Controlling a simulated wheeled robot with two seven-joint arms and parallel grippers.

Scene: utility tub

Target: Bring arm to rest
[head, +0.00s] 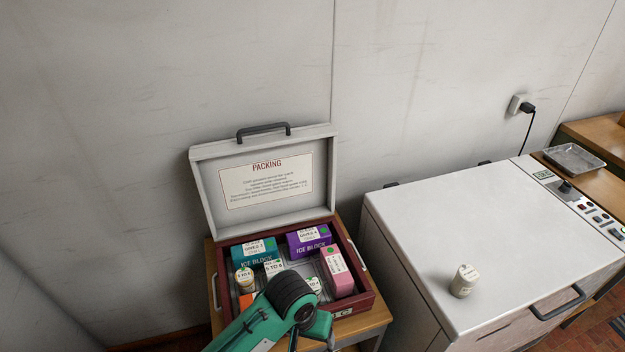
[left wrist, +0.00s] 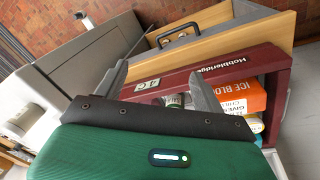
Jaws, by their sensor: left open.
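My left arm comes in from the bottom of the head view, green with a black ribbed joint. Its gripper (head: 318,328) is over the front of the open case, and its fingers are mostly hidden there. In the left wrist view the two grey fingers of the left gripper (left wrist: 160,90) stand apart with nothing held between them. Beyond them is the dark red front wall of the case (left wrist: 190,74); whether they touch it I cannot tell. My right gripper is not in view.
The case (head: 366,299) stands on a wooden table (head: 211,265), lid (head: 205,180) up, holding a teal block (head: 243,252), a purple block (head: 300,246), a pink box (head: 338,273) and white containers. A white chest (head: 420,235) stands right, with a small jar (head: 464,281) on top.

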